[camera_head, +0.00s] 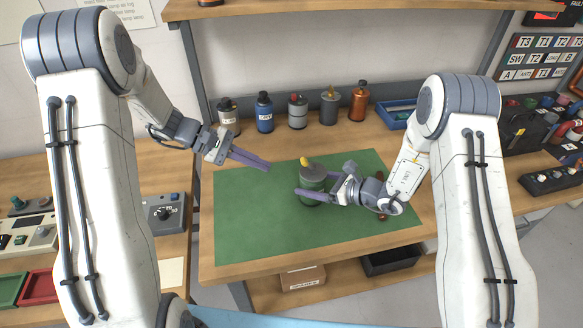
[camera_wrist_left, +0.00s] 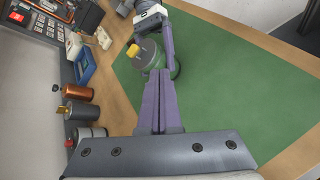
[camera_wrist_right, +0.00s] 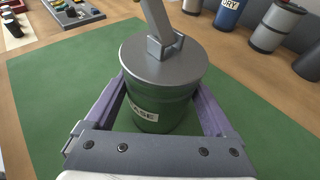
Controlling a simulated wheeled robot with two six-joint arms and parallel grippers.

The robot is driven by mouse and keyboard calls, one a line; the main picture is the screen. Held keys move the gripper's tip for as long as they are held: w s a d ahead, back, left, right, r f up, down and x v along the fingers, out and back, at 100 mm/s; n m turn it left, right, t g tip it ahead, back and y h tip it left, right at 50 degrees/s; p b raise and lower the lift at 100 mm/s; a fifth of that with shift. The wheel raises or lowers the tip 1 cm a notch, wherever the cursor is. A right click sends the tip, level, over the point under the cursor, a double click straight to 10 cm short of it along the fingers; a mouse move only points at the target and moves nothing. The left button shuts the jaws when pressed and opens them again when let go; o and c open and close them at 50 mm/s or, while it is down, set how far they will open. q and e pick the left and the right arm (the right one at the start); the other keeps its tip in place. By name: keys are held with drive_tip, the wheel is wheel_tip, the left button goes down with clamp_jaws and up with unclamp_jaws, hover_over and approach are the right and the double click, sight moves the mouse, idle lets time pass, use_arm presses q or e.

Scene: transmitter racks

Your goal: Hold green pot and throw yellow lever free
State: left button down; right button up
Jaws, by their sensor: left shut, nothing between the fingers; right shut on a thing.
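The green pot (camera_head: 313,184) stands on the green mat (camera_head: 262,228). Its grey lid carries a lever with a yellow end (camera_head: 306,162), also seen in the left wrist view (camera_wrist_left: 133,50). My right gripper (camera_head: 308,191) is shut around the pot's body from the right. In the right wrist view its fingers flank the pot (camera_wrist_right: 160,100), whose label ends in "ASE"; the grey lever arm (camera_wrist_right: 163,28) rises from the lid and its yellow end is out of frame. My left gripper (camera_head: 268,165) is shut and empty, left of the pot, its fingertips apart from the lever.
Several canisters, among them a blue one (camera_head: 264,113) and an orange one (camera_head: 358,102), stand along the back of the bench. A blue tray (camera_head: 397,113) is at back right. The mat's left and front areas are clear.

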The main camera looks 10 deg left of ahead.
use_arm(q)
drive_tip(key=s+a+f+n+t+h, duration=0.1)
drive_tip(key=a+f+n+t+h, duration=0.3)
drive_tip(key=n, duration=0.6)
drive_tip(key=shift+a+f+h, duration=0.3)
drive_tip(key=shift+a+f, duration=0.1)
drive_tip(key=shift+a, duration=0.5)
drive_tip(key=shift+s, duration=0.1)
approach(308, 165)
drive_tip(key=w+d+f, duration=0.2)
drive_tip(key=w+d, duration=0.1)
drive_tip(key=d, duration=0.1)
drive_tip(key=shift+s+d+r, duration=0.1)
drive_tip(key=shift+d+r, duration=0.1)
drive_tip(key=shift+d, duration=0.05)
